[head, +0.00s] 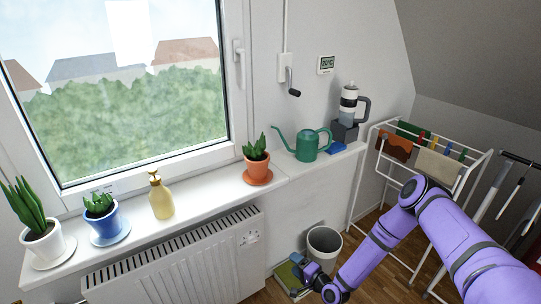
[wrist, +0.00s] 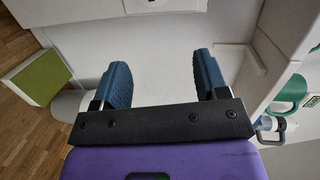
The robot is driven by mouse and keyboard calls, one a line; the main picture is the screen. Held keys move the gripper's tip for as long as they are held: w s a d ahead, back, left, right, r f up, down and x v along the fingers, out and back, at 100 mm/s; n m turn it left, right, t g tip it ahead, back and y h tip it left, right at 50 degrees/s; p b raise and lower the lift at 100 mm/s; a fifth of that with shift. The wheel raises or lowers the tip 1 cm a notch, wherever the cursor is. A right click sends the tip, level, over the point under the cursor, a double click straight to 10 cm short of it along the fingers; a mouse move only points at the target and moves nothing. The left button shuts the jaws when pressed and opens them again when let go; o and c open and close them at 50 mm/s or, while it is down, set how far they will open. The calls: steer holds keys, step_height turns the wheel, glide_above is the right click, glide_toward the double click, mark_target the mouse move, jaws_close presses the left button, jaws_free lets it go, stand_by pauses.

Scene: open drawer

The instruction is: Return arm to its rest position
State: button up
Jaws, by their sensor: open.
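My purple arm comes in from the lower right in the head view, bent at the elbow. My gripper (head: 303,264) hangs low beside the grey-white bin, near the floor. In the wrist view my gripper (wrist: 163,66) has its two blue fingers spread wide, with nothing between them. Only a pale wall surface shows behind the gap. No drawer can be made out in either view.
A bin (head: 324,244) and a green-topped box (head: 287,278) stand close to my gripper. A radiator (head: 180,258) is to the left. The sill above holds potted plants, a soap bottle (head: 160,197) and a watering can (head: 307,146). A drying rack (head: 430,160) stands near my elbow.

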steer(key=w+d+r+n+g+h, duration=0.1)
steer(key=w+d+r+n, duration=0.15)
steer(key=r, duration=0.45)
steer(key=w+d+r+n+g+h, duration=0.1)
steer(key=w+d+r+n, duration=0.1)
steer(key=w+r, duration=0.3)
steer(key=w+d+r+n+g+h, duration=0.1)
steer(key=w+d+r+n+g, duration=0.15)
steer(key=r, duration=0.55)
steer(key=s+d+r+n+h, duration=0.1)
steer(key=s+d+r+h, duration=0.2)
steer(key=r, duration=0.9)
steer(key=s+d+r+n+h, duration=0.1)
steer(key=d+r+h, duration=0.3)
steer(key=r, duration=0.8)
steer(key=s+d+r+h, duration=0.1)
steer(key=s+d+r, duration=0.2)
steer(key=s+r, duration=0.5)
steer(key=s+d+r, duration=0.3)
steer(key=s+r, duration=0.5)
steer(key=s+r+g, duration=0.1)
steer(key=s+r, duration=0.2)
steer(key=s, duration=0.8)
steer(key=s+r+g, duration=0.1)
steer(key=s+r, duration=0.2)
steer(key=s, duration=0.8)
steer(key=shift+s+d, duration=0.3)
steer(key=shift+s, duration=0.05)
steer(key=shift+g, duration=0.25)
